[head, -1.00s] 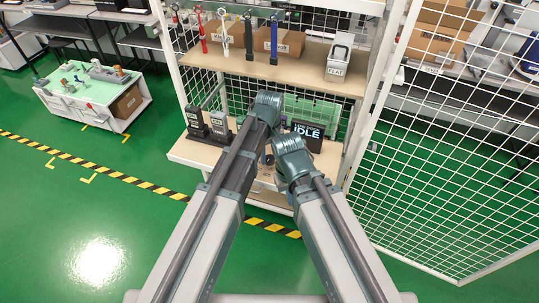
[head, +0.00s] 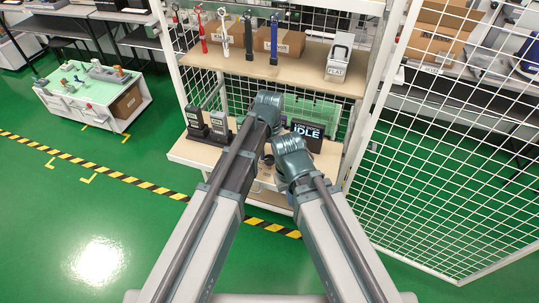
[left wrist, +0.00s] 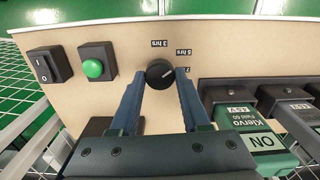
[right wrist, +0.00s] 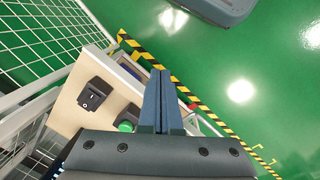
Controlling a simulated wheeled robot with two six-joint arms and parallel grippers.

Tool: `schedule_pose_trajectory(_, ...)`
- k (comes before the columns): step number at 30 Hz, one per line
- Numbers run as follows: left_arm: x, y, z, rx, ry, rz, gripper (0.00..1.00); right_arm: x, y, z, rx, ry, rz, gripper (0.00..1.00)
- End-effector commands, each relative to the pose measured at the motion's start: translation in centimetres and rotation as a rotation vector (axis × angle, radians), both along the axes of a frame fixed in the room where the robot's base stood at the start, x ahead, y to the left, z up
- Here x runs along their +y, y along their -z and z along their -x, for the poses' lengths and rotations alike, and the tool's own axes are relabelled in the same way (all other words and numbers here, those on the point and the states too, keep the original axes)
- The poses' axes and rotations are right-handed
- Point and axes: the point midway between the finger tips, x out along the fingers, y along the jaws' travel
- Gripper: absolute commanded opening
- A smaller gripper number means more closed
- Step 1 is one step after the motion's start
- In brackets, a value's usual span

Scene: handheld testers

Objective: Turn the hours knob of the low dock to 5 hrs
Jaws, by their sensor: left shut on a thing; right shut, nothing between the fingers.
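In the left wrist view the black hours knob (left wrist: 160,74) sits on the low dock's beige panel (left wrist: 120,40), near upside-down printed labels reading 3 hrs (left wrist: 159,43) and 5 hrs (left wrist: 184,52). A third label is partly covered by a finger. The knob's pale pointer mark slants up and right, roughly toward the 5 hrs side; its exact setting is hard to tell. My left gripper (left wrist: 160,76) is shut on the knob, one finger on each side. My right gripper (right wrist: 160,73) is shut and empty, apart from the dock. In the head view my arms hide the knob.
A green button (left wrist: 92,68) and a black rocker switch (left wrist: 49,66) are on the panel. Testers (left wrist: 252,142) stand in black holders beside the knob. A screen reading IDLE (head: 308,131) stands on the lower shelf. A wooden shelf (head: 300,72) and wire mesh surround the dock.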

Motion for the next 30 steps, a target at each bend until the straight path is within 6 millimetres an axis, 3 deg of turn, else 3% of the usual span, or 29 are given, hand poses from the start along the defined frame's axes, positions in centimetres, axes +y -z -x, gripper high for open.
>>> schedule_pose_trajectory(10, 0.00, 0.01, 0.00, 0.000, 0.107, 0.000, 0.00, 0.00, 0.01, 0.00, 0.000, 0.000, 0.000, 0.00)
schedule_pose_trajectory(25, -0.01, 0.01, 0.00, 0.000, 0.120, 0.000, 0.00, 0.00, 0.01, 0.00, 0.000, 0.000, 0.000, 0.00)
schedule_pose_trajectory(26, -0.01, 0.01, 0.00, 0.000, 0.120, 0.000, 0.50, 0.00, 0.01, 0.00, 0.000, 0.000, 0.000, 0.00)
schedule_pose_trajectory(30, -0.01, 0.01, 0.00, 0.000, 0.119, 0.000, 0.75, 0.00, 0.01, 0.00, 0.000, 0.000, 0.000, 0.00)
